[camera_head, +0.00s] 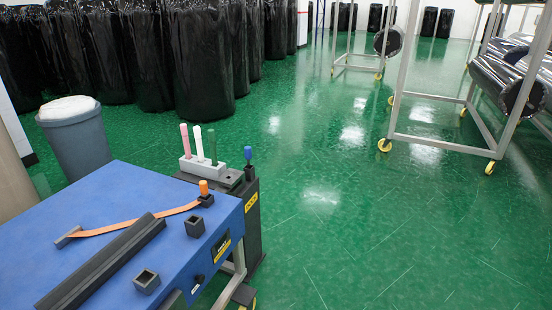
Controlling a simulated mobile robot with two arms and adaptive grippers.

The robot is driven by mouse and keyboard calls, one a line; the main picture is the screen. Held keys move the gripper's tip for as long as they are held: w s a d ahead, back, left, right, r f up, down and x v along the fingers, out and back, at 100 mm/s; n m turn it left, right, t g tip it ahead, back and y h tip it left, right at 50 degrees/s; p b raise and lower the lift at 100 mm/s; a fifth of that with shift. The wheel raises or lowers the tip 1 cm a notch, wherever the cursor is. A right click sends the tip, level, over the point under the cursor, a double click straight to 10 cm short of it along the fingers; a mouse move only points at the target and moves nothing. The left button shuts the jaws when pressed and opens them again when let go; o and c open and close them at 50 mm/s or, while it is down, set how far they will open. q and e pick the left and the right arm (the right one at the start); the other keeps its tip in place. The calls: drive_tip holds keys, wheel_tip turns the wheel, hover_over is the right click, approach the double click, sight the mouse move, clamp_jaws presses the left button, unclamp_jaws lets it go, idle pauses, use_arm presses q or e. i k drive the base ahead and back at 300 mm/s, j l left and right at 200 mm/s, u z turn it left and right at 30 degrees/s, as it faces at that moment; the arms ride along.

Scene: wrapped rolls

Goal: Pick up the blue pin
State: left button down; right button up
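A small blue pin (248,154) stands upright at the right end of the dark stand (246,205), just beyond the blue table. Its rounded top is clear to see, and its lower part sits in or behind a dark holder. Neither of my grippers is in view, so nothing of mine shows near the pin.
Pink (185,139), white (199,143) and green (212,147) pins stand left of it in a grey block. The blue table (120,195) holds an orange pin (204,187), an orange strap, a dark bar (100,265) and small dark blocks. Open green floor (340,220) lies right.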

sight(247, 150)
drive_tip(key=i+l+z, duration=0.25)
drive_tip(key=l, duration=0.2)
drive_tip(key=i+l+z, duration=0.1)
drive_tip(key=l+z, duration=0.2)
drive_tip(key=l, duration=0.15)
drive_tip(key=i+l+z, duration=0.25)
drive_tip(key=i+l+u, duration=0.3)
drive_tip(key=i, duration=0.3)
drive_tip(key=i+l+u, duration=0.3)
drive_tip(key=i, duration=0.25)
